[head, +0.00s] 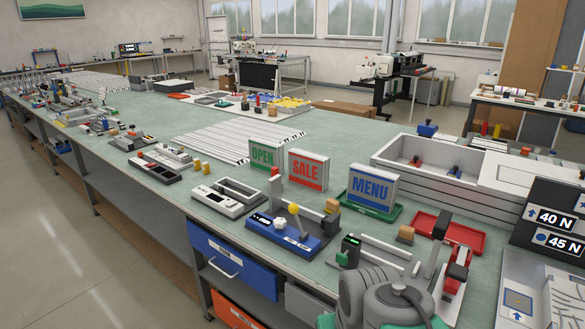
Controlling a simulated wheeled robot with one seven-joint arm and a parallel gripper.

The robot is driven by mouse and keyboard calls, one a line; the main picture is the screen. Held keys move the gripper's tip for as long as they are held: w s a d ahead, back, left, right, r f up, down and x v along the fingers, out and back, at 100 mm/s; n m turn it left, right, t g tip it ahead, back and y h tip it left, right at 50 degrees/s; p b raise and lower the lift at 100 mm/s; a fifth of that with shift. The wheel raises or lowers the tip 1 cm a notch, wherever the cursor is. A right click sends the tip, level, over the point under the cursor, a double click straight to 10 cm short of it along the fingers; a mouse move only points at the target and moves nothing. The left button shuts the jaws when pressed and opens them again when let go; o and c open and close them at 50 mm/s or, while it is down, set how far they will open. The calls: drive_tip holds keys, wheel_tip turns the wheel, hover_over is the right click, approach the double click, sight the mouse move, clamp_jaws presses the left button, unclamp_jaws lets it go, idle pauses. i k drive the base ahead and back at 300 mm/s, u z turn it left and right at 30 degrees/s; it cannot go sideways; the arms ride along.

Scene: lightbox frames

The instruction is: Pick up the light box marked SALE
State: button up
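The light box marked SALE (308,170) stands upright on the green-topped workbench (215,172). Rounded grey parts at the bottom look like my arm.
The blue device (292,236) and a white device (228,196) stand in front of the light boxes. The MENU box stands on a green tray (383,212). A red tray (462,236) and a large pale crate (436,164) are on the right. Flat pale strips (232,140) lie behind.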

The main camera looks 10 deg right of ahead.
sight(306, 169)
drive_tip(key=u, duration=0.55)
drive_tip(key=k, duration=1.3)
drive_tip(key=u, duration=1)
drive_tip(key=i, duration=3.75)
drive_tip(key=z, duration=1)
drive_tip(key=i, duration=1)
drive_tip(key=z, duration=0.9)
